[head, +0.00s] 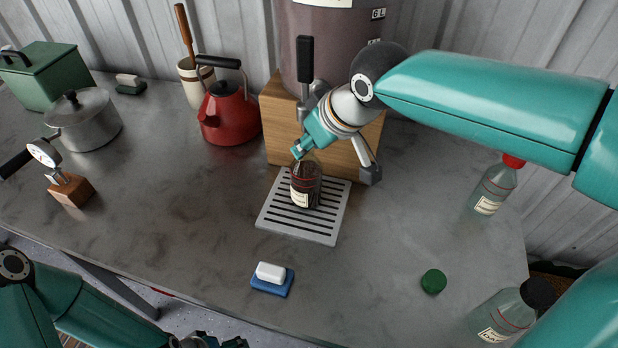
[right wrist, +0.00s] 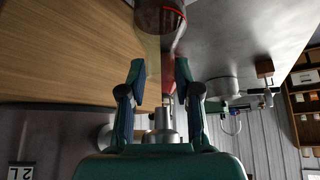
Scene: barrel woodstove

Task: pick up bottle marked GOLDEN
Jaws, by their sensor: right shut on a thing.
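A glass bottle (head: 305,188) with dark red-brown contents and a pale label stands upright on a slotted metal drip tray (head: 331,232). I cannot read its label. My right gripper (head: 303,148) reaches down from the right and is shut on the bottle's upper part, just below the dispenser's tap. In the right wrist view the dark lower bottle (right wrist: 160,17) shows beyond the fingertips (right wrist: 163,82). My left gripper (head: 208,341) is cut off at the bottom edge, and its jaws are unclear.
The dispenser tank (head: 330,30) stands on a wooden block (head: 283,118) behind the bottle. A red kettle (head: 231,117) is to the left. A sponge (head: 271,278), a green cap (head: 433,281) and two clear bottles, red-capped (head: 493,187) and black-capped (head: 505,315), are nearer or to the right.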

